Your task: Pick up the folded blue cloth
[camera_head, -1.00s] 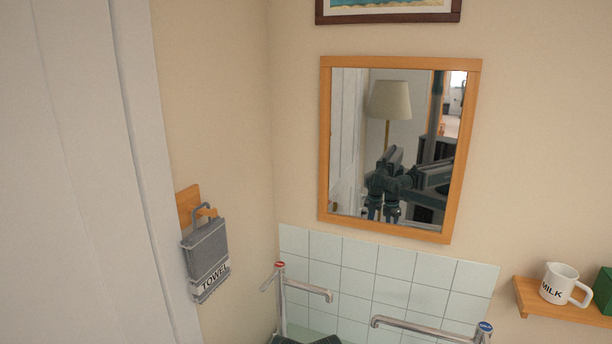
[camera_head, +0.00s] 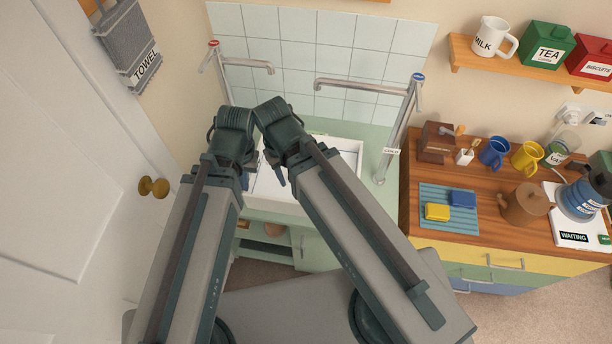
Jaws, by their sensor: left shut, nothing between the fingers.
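A small folded blue cloth (camera_head: 462,199) lies on a teal striped mat (camera_head: 470,227) on the wooden counter at the right. A similar yellow piece (camera_head: 437,212) lies beside it, to its left. My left gripper (camera_head: 250,162) is in front of the sink, shut and empty, well left of the blue cloth. My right gripper (camera_head: 276,176) is close beside it, also well away from the cloth; its fingers are mostly hidden, so I cannot tell whether it is open.
The sink (camera_head: 345,152) with two taps stands behind my grippers. The counter (camera_head: 415,180) holds a brown grinder (camera_head: 436,143), blue (camera_head: 494,152) and yellow mugs, a brown pot (camera_head: 523,206) and a coffee maker. A shelf (camera_head: 470,60) hangs above. A door (camera_head: 60,190) is at the left.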

